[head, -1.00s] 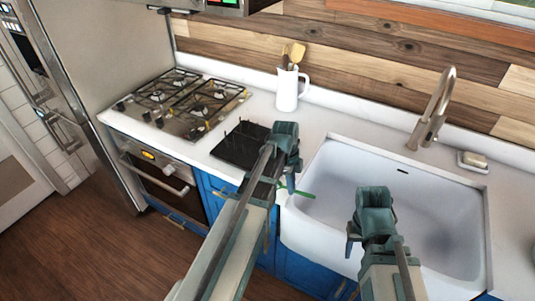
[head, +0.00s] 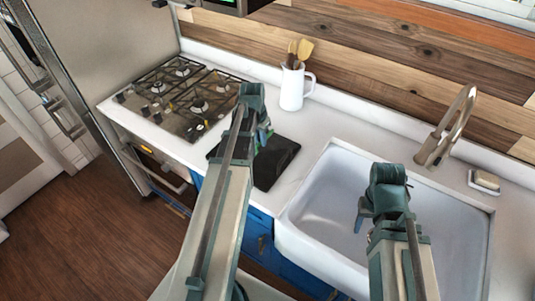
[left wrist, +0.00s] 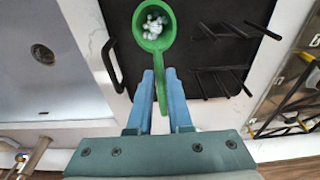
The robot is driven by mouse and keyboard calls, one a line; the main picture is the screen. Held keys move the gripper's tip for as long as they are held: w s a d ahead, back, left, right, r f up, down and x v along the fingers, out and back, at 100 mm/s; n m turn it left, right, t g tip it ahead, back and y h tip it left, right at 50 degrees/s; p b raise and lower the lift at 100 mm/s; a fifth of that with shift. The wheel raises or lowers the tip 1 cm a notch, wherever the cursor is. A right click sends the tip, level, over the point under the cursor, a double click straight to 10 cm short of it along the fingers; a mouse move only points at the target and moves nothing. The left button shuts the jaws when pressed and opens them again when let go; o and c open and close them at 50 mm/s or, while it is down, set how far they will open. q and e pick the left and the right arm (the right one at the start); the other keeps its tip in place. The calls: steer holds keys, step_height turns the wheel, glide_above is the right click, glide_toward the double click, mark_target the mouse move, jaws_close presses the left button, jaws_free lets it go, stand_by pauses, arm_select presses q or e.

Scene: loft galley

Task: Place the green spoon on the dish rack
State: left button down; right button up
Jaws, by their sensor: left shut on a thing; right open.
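The green spoon (left wrist: 168,22) shows in the left wrist view, its round bowl beyond my fingertips and its handle between them. My left gripper (left wrist: 160,95) is shut on the handle. In the head view, my left gripper (head: 259,138) is over the black dish rack (head: 276,165) and hides part of it; only a bit of green shows there. In the left wrist view, the bowl overlaps the edge of the dish rack (left wrist: 222,52), with its dark pegs on the right. I cannot tell whether the spoon touches the rack. My right gripper (head: 363,214) is open and empty over the sink.
The white sink (head: 325,200) lies right of the rack, with a faucet (head: 446,128) and a soap dish (head: 484,182) behind. A gas stove (head: 180,98) is on the left. A white jug (head: 292,88) with utensils stands at the back. Bare counter lies between.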

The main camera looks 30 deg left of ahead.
mark_target(262, 162)
arm_select(q)
steer(key=shift+f+b, duration=5.1)
steer(key=shift+r, duration=0.15)
steer(key=c, duration=0.8)
jaws_free()
steer(key=shift+c, duration=0.2)
steer(key=r+p, duration=0.4)
steer(key=s+r+p, duration=0.1)
steer(key=r+p, duration=0.3)
steer(key=s+r+p, duration=0.1)
steer(key=r+p, duration=0.3)
